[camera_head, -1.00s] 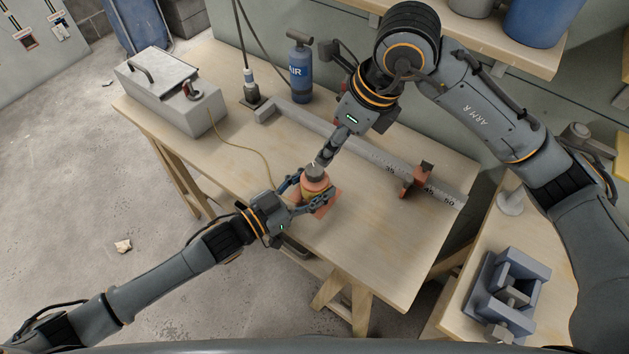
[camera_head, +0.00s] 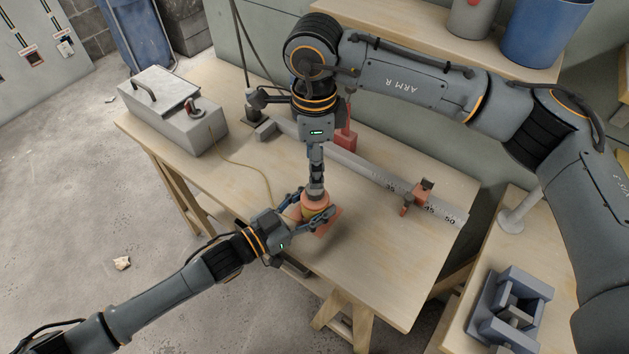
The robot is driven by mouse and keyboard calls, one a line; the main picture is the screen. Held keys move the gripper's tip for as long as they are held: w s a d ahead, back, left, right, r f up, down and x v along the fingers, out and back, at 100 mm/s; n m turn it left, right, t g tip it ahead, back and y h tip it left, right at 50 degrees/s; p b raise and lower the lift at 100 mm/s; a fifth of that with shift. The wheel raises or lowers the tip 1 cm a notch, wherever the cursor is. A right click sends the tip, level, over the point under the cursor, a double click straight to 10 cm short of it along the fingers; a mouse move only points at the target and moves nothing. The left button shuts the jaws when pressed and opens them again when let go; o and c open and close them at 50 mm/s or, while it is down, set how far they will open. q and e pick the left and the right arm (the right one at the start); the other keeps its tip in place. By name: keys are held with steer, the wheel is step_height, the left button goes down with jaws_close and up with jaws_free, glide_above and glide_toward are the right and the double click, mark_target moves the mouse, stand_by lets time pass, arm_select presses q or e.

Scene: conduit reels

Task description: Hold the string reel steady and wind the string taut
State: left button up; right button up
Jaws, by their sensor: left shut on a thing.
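The string reel (camera_head: 311,200), orange with a yellow band, stands upright on an orange base (camera_head: 329,224) near the table's front edge. My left gripper (camera_head: 314,213) is shut on the reel from the left, its fingers along its sides. My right gripper (camera_head: 316,188) points straight down at the reel's top; whether its fingers close on the top is too small to tell. The yellow string (camera_head: 250,167) runs in a curve from the grey metal box (camera_head: 172,117) across the table towards the reel. Its end at the reel is hidden by my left gripper.
A long grey rail (camera_head: 370,172) with number marks crosses the wooden table (camera_head: 375,260). An orange clamp (camera_head: 416,198) sits on it. A red object (camera_head: 346,137) stands behind my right arm. A grey vise (camera_head: 512,312) is on the right bench. The table's front right is clear.

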mark_target(315, 191)
step_height(315, 191, down, 7)
steer(key=shift+r, duration=0.2)
steer(key=c, duration=1.2)
steer(key=shift+o, duration=0.2)
steer(key=shift+m, duration=0.4)
steer(key=m, duration=0.3)
steer(key=shift+m, duration=0.3)
steer(key=shift+r+m, duration=0.1)
steer(key=shift+m, duration=1.6)
